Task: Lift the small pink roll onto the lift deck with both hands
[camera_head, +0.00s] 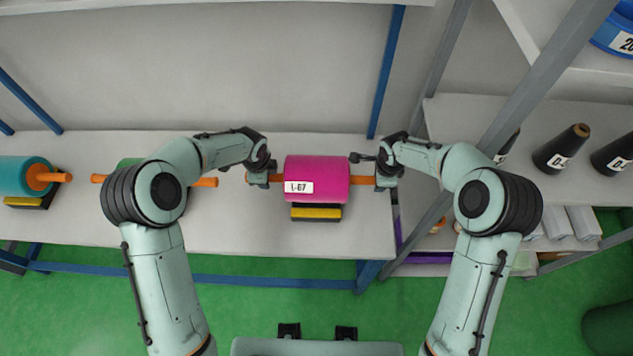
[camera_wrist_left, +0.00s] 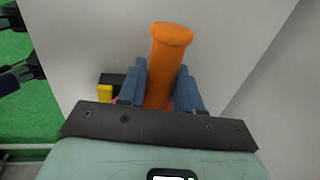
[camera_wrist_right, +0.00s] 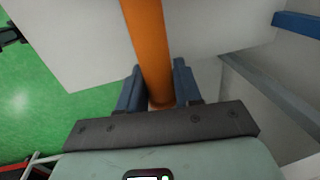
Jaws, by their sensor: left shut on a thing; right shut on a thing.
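A yellow and black block (camera_head: 317,213) shows at the roll's front edge. I cannot make out the lift deck for certain.
The shelf (camera_head: 230,235) has bare room in front. A teal roll (camera_head: 22,176) lies at far left; another roll is mostly behind my left arm. A blue post (camera_head: 387,70) and grey posts (camera_head: 543,75) stand nearby. Dark cones (camera_head: 561,150) stand at right.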

